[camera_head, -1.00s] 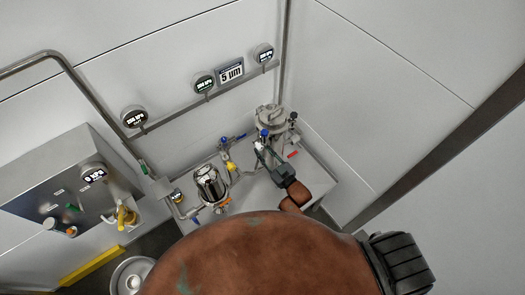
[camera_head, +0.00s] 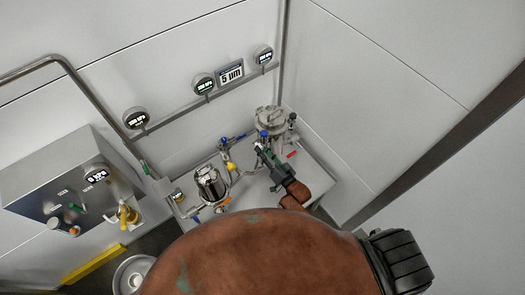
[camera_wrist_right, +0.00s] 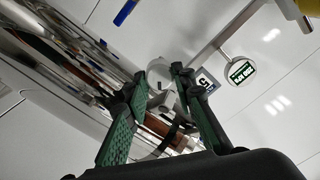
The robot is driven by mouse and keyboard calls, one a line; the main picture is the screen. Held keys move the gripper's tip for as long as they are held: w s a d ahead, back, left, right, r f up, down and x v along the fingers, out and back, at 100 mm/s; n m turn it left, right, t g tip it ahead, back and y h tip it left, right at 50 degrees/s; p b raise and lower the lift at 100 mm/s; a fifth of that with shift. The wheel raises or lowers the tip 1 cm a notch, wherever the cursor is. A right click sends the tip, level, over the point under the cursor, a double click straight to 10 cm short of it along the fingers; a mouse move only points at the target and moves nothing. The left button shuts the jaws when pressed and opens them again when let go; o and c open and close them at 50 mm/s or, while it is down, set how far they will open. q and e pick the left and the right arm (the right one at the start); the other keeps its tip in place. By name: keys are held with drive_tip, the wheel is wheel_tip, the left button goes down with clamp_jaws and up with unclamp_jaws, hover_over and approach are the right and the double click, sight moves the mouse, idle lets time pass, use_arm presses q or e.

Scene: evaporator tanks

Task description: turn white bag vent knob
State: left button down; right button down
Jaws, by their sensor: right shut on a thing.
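My right gripper (camera_head: 262,152) reaches in from the lower right over the bench, beside the grey lidded filter housing (camera_head: 271,122). In the right wrist view, its green-padded fingers (camera_wrist_right: 160,76) close at the tips around a small white knob (camera_wrist_right: 158,70). The knob's lower part and its mount are partly hidden by the fingers. My left gripper does not show in any view.
A shiny metal vessel (camera_head: 209,184) and a yellow fitting (camera_head: 231,167) stand left of the gripper. Blue-handled valves (camera_head: 264,134) and a red handle (camera_head: 292,155) are close by. Gauges and a "5 µm" sign (camera_head: 231,73) are on the back wall.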

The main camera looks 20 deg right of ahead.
drive_tip(key=shift+m, duration=0.6)
drive_tip(key=c, duration=1.9)
unclamp_jaws()
drive_tip(key=v, duration=1.2)
